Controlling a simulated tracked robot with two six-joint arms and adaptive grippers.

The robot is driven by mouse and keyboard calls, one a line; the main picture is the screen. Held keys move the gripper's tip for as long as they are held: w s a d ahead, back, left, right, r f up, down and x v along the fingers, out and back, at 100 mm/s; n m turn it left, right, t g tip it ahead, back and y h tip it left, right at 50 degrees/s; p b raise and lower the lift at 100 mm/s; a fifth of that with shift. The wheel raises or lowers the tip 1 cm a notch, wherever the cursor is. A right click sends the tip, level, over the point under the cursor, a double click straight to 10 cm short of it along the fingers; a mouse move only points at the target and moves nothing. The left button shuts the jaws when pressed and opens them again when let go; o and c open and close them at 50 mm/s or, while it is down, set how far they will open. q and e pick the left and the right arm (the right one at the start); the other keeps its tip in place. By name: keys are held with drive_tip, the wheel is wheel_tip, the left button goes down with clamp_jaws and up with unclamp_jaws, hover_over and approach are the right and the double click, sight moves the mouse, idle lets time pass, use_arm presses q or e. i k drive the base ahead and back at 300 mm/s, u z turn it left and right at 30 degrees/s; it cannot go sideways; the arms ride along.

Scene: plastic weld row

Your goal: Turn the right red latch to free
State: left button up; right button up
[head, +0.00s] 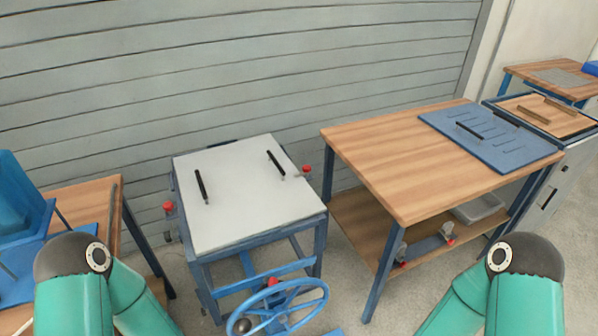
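A right red latch (306,170) shows as a small red knob at the right edge of a blue-framed stand with a pale grey top plate (235,215). A left red latch (168,207) is at the stand's left edge. Two black bar handles, one left (201,187) and one right (275,163), lie on the plate. I cannot tell the turn position of either latch from here. Both my arms show only as green links at the bottom corners. Neither gripper is in view, and nothing of mine touches the latches.
A blue handwheel (318,298) stands in front of the stand. A wooden workbench (385,160) with a blue panel (490,150) is to the right, across a narrow gap. A wooden table (85,200) with blue parts is at left. A slatted grey wall (250,60) is behind.

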sight(306, 169)
drive_tip(key=z, duration=1.8)
drive_tip(key=i, duration=0.15)
drive_tip(key=u, duration=3.6)
drive_tip(key=k, duration=1.65)
drive_tip(key=z, duration=0.4)
drive_tip(key=i, duration=0.95)
